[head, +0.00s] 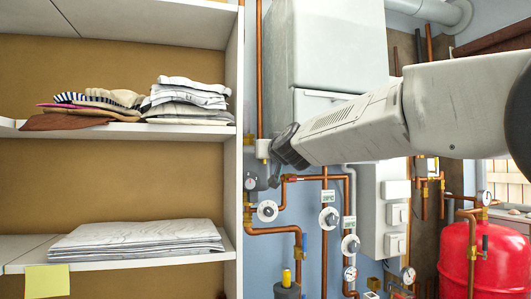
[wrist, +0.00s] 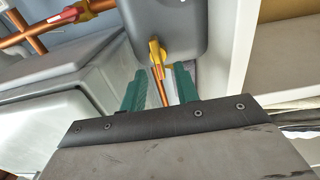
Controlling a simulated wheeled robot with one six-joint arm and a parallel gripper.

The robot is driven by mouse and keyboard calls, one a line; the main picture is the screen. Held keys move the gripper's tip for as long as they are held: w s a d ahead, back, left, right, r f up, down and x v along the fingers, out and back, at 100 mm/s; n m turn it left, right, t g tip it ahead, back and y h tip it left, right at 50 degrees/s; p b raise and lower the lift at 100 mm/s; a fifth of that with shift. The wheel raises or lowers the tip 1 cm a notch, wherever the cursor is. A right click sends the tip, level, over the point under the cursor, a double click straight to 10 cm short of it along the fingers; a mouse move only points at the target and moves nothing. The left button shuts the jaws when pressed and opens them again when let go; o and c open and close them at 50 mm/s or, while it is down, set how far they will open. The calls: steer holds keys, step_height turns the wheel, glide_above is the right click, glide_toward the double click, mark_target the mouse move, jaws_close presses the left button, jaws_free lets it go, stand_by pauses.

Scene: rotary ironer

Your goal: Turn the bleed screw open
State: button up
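My gripper's two green fingers (wrist: 158,90) stand apart in the wrist view, with a gap between them. A yellow fitting (wrist: 157,52) on a rounded dark grey body (wrist: 165,20) shows just beyond the fingertips. A thin copper pipe (wrist: 160,85) runs from that fitting down into the gap. I cannot tell whether a finger touches the pipe or fitting. No bleed screw can be picked out for certain.
A shelf unit (head: 239,170) with folded cloths (head: 188,100) stands close on the left. Copper pipes, gauges (head: 267,210) and valves crowd the blue wall. A grey boiler casing (head: 338,45) is behind my arm. A red tank (head: 470,260) stands at right.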

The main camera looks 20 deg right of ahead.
steer(key=shift+w, duration=0.95)
jaws_close()
steer(key=shift+m, duration=0.3)
steer(key=shift+d+f+m, duration=0.2)
steer(key=shift+f+m, duration=0.05)
steer(key=shift+m, duration=2.6)
steer(key=shift+d+f+m, duration=0.2)
steer(key=shift+d+m, duration=0.05)
steer(key=shift+m, duration=2.65)
steer(key=shift+d+f+m, duration=0.2)
steer(key=shift+f+m, duration=0.05)
steer(key=shift+m, duration=2.6)
